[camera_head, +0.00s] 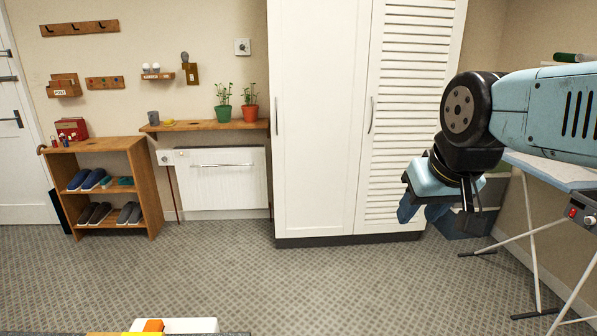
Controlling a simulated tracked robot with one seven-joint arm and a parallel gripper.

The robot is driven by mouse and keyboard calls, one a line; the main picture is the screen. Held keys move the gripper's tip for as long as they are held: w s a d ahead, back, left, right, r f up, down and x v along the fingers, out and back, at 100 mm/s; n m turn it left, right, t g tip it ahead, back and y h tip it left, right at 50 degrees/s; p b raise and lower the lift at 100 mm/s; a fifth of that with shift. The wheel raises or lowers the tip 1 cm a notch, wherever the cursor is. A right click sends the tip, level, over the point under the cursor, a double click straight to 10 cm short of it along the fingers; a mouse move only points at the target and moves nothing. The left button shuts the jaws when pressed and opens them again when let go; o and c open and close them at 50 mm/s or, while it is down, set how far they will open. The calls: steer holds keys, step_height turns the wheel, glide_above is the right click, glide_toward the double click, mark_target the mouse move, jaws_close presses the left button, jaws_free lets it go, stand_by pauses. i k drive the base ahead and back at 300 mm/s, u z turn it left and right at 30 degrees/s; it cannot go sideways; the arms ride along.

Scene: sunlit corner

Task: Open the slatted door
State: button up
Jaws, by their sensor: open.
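The slatted door (413,110) is the right, louvred door of a tall white wardrobe. It looks closed, flush beside the plain left door (315,120). Its thin vertical metal handle (371,115) is on its left edge, at about mid-height. My gripper (424,212) hangs at the right, pointing down, in front of the wardrobe's lower right corner in the picture. My arm hides part of the door's right side.
An ironing board (545,168) with thin legs stands on the right, close to my arm. A shoe shelf (148,190), a radiator (222,180) and a wall shelf with potted plants (223,105) are on the left. The patterned floor (300,280) before the wardrobe is clear.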

mark_target(415, 46)
steer(key=z, duration=0.15)
steer(key=i, duration=2.15)
steer(key=z, duration=0.3)
steer(key=i, duration=1.2)
steer(key=z, duration=0.15)
